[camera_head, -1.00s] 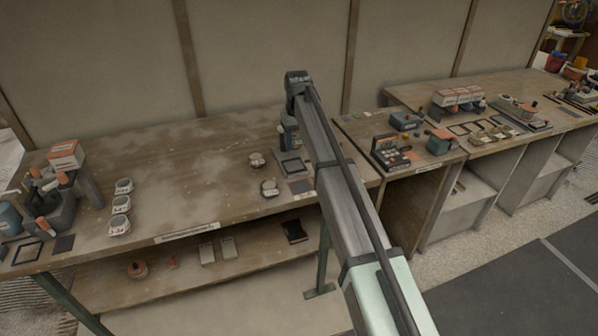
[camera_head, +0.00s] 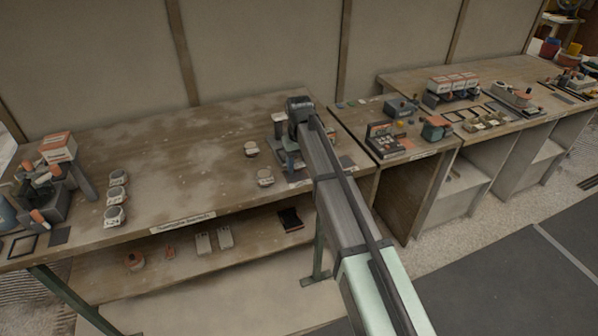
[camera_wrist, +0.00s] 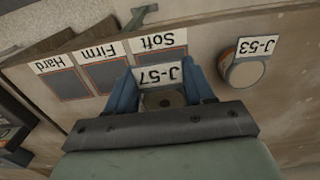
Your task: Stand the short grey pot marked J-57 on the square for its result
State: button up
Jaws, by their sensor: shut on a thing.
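My gripper (camera_wrist: 160,88) is shut on the short grey pot marked J-57 (camera_wrist: 163,98), with a blue finger on each side of it. The pot's label is upside down in the wrist view. The pot is close beside the square labelled Soft (camera_wrist: 160,54) and partly covers it; I cannot tell whether it touches the bench. The squares labelled Firm (camera_wrist: 105,76) and Hard (camera_wrist: 64,84) lie to the left. In the head view my gripper (camera_head: 288,158) is low over the bench near its right end, and the held pot is hidden there.
A similar pot marked J-53 (camera_wrist: 245,70) stands to the right in the wrist view. Another pale pot (camera_head: 251,148) stands left of my gripper in the head view. Several pots (camera_head: 116,197) stand farther left. The bench middle (camera_head: 180,150) is clear.

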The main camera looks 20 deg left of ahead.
aim_at(299, 164)
jog(key=shift+f, duration=1.65)
jog(key=shift+f, duration=0.15)
jog(key=o, duration=1.2)
notch_tip(299, 164, up, 12)
jog(key=shift+r, duration=0.15)
